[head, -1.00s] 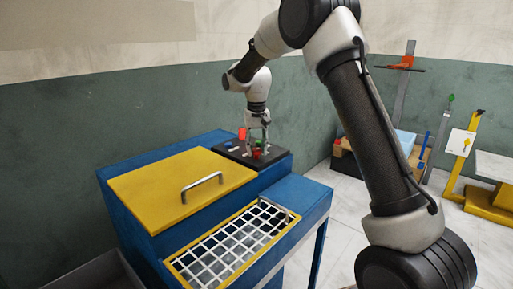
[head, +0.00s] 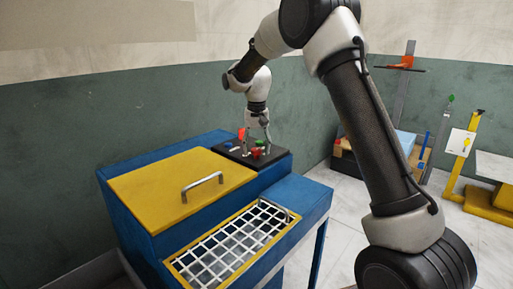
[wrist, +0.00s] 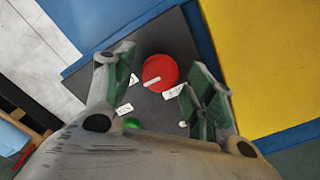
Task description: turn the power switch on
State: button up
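A black control panel (head: 230,151) sits on the far right corner of the blue machine. A round red knob with a short white pointer bar (wrist: 158,70) is on it, seen in the wrist view; I take it for the power switch. The pointer lies slightly tilted from horizontal in that view. My gripper (head: 256,149) points down over the panel. In the wrist view its fingers (wrist: 160,76) are spread on either side of the red knob, with gaps at both sides. Whether the fingertips are level with the knob is unclear.
A green button (wrist: 132,123) and small white labels (wrist: 173,91) are near the knob. A red upright part (head: 241,133) and a blue part (head: 229,145) are on the panel. A yellow lid (head: 165,185) with a handle and a white grid (head: 225,247) are in front.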

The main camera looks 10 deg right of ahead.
aim_at(257, 149)
notch_tip(257, 149, up, 12)
dwell(0.7)
